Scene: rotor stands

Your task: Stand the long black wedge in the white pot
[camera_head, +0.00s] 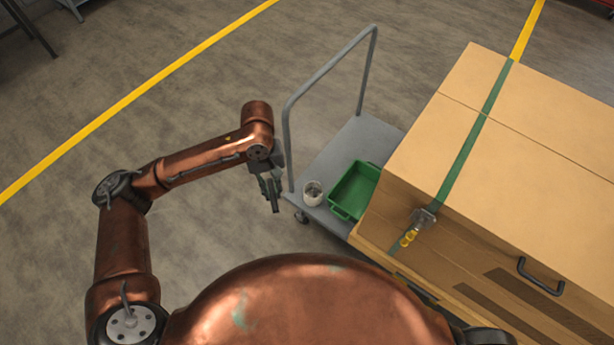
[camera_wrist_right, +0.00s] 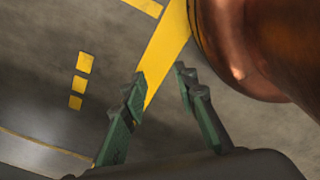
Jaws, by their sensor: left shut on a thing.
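My left gripper (camera_head: 268,184) is shut on the long black wedge (camera_head: 274,204), which points down below the fingers. The wedge is small and dark in the head view, and its upper part is hidden by the fingers. The white pot (camera_head: 313,193) stands upright on the grey cart, to the right of the left gripper and apart from the wedge. Something greyish shows inside the pot, too small to make out. My right gripper (camera_wrist_right: 160,84) shows only in the right wrist view. Its green fingers are apart with nothing between them, over the floor.
A green tray (camera_head: 338,211) lies on the grey cart (camera_head: 322,167) just right of the pot. The cart's tall handle (camera_head: 328,68) rises beside the left gripper. A large cardboard box (camera_head: 560,125) with a green strap fills the right side. Open floor lies left.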

